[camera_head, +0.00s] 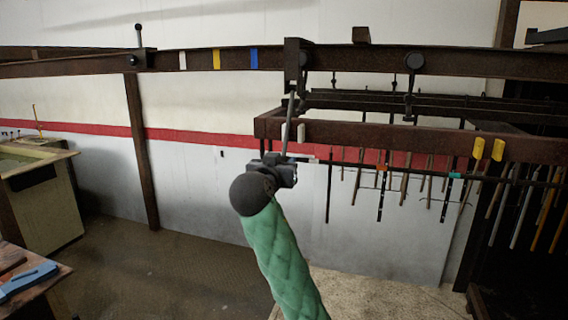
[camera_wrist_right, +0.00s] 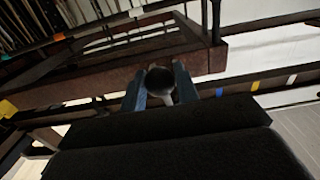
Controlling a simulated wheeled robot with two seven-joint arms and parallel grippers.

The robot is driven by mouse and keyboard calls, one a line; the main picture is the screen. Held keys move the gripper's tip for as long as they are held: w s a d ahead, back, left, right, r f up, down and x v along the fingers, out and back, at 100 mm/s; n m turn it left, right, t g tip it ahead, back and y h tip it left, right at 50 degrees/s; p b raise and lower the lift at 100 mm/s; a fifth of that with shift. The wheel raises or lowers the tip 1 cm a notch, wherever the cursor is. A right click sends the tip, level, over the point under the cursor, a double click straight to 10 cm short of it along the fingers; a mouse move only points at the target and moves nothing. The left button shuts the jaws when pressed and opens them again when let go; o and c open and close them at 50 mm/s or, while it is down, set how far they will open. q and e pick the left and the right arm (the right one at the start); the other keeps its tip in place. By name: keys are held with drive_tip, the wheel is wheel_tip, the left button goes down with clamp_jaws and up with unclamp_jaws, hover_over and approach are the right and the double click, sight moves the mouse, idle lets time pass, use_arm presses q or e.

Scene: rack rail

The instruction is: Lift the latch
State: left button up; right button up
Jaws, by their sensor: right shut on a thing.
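A dark latch block (camera_head: 297,62) sits on the long overhead rail. A thin grey latch rod (camera_head: 288,120) hangs down from it, slightly tilted. My right gripper (camera_head: 284,162), at the end of my green-sleeved arm, is at the rod's lower end. In the wrist view my right gripper (camera_wrist_right: 160,85) has its two fingers on either side of a dark round knob (camera_wrist_right: 158,79) and is shut on it. In the head view the gripper hides the knob. My left gripper is not in view.
The brown overhead rail (camera_head: 200,61) carries white, yellow and blue marks and an upright lever (camera_head: 138,38) at left. A hanging rack frame (camera_head: 350,133) with several rods stands just behind and right of my gripper. Open floor lies to the left.

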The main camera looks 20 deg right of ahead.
drive_tip(key=shift+s+a+r+p, duration=0.2)
drive_tip(key=shift+s+a+r, duration=0.2)
drive_tip(key=shift+s+r, duration=0.15)
drive_tip(key=shift+s+a+r+p, duration=0.15)
drive_tip(key=shift+s+a+r, duration=0.25)
drive_tip(key=shift+s, duration=0.25)
drive_tip(key=s+a+r+p, duration=0.3)
drive_tip(key=s+r, duration=0.1)
drive_tip(key=r, duration=0.2)
drive_tip(key=shift+s+r, duration=0.2)
drive_tip(key=shift+r, duration=0.05)
drive_tip(key=o, duration=0.9)
drive_tip(key=v, duration=0.7)
